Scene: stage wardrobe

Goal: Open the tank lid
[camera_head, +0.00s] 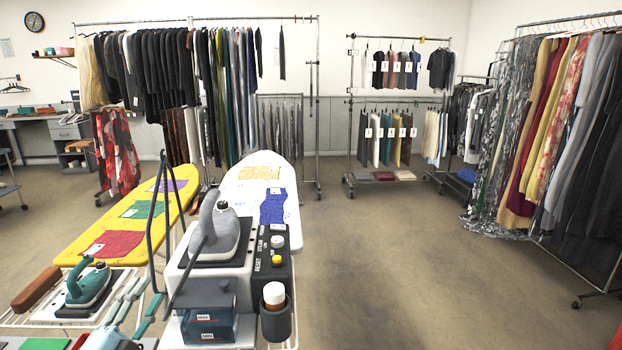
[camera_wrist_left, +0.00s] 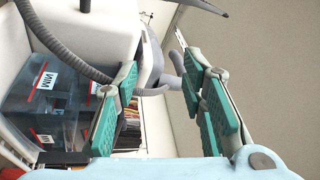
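The tank (camera_head: 208,328) is a clear blue box with MAX and MIN labels, at the front of the white steam station. Its dark grey lid (camera_head: 203,297) lies on top and looks shut. My left gripper (camera_head: 140,302) is just left of the tank in the head view, apart from it. In the left wrist view its teal-padded fingers (camera_wrist_left: 160,75) stand apart with nothing between them. The tank (camera_wrist_left: 55,105) shows there to the left of the fingers, turned sideways. My right gripper is in neither view.
A grey iron (camera_head: 215,235) rests on the station, with a grey hose beside it. A black panel (camera_head: 277,260) with knobs and a holder with an orange bottle (camera_head: 274,296) stand right of the tank. A teal iron (camera_head: 90,285) is at left.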

